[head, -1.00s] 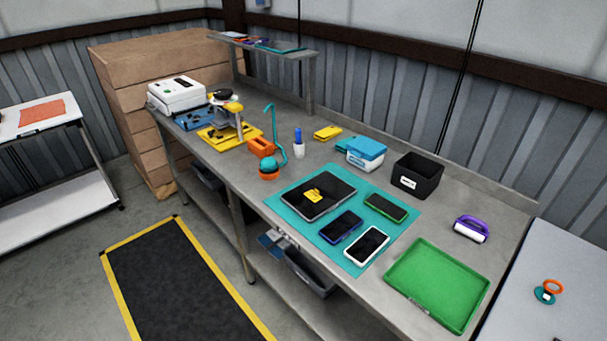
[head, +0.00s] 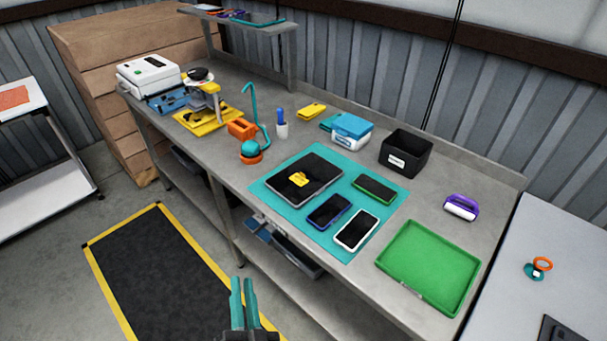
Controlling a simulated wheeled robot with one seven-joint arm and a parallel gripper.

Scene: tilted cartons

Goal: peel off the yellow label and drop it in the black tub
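The yellow label (head: 299,179) lies on the dark top of a tablet-like device (head: 321,173), which rests on a teal mat (head: 273,206) on the workbench. The black tub (head: 406,154) stands behind and to the right of the mat, with a white tag on its front; I see no label inside it. My gripper (head: 243,283) shows at the bottom of the head view, with two teal fingers pointing up. It is in front of the bench, well apart from the label. The fingers are close together with a narrow gap, and nothing shows between them.
Phones (head: 357,230) lie on the mat right of the tablet. A green tray (head: 430,266) is at the front right, and a purple-handled roller (head: 461,207) lies behind it. A blue-lidded box (head: 352,131) stands left of the tub. A shelf (head: 240,22) rises at the back left.

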